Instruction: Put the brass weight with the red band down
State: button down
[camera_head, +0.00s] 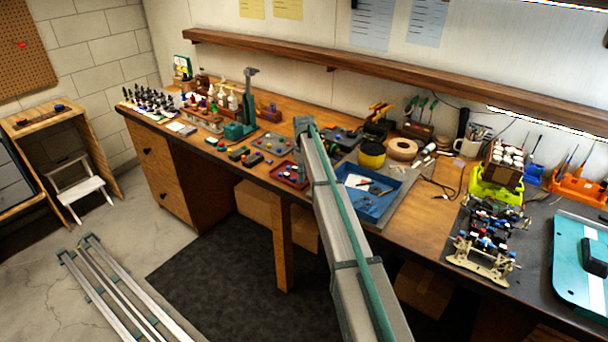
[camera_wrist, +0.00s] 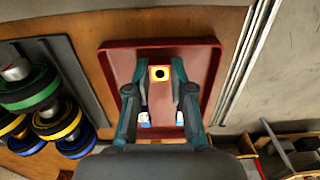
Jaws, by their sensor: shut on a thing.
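My gripper (camera_wrist: 160,76) points down over a dark red tray (camera_wrist: 112,68) in the wrist view. Its two teal fingers are closed on a small yellow piece (camera_wrist: 152,72) with a dark round centre and an orange-red edge, which I take as the brass weight with the red band. Its underside is hidden, so I cannot tell whether it touches the tray floor. In the head view the red tray (camera_head: 280,176) sits near the bench's front edge; my arm hides the gripper and the weight there.
Small blue-and-white pieces (camera_wrist: 145,119) lie in the tray by the fingers. Several dark wheels with coloured rings (camera_wrist: 60,121) stand close on the left in the wrist view. A blue tray (camera_head: 372,213) stands right of my arm in the head view.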

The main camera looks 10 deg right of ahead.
jog(key=c, duration=1)
grip_release()
jog(key=shift+f, duration=0.1)
notch_tip(320, 180, up, 12)
jog(key=b, duration=0.4)
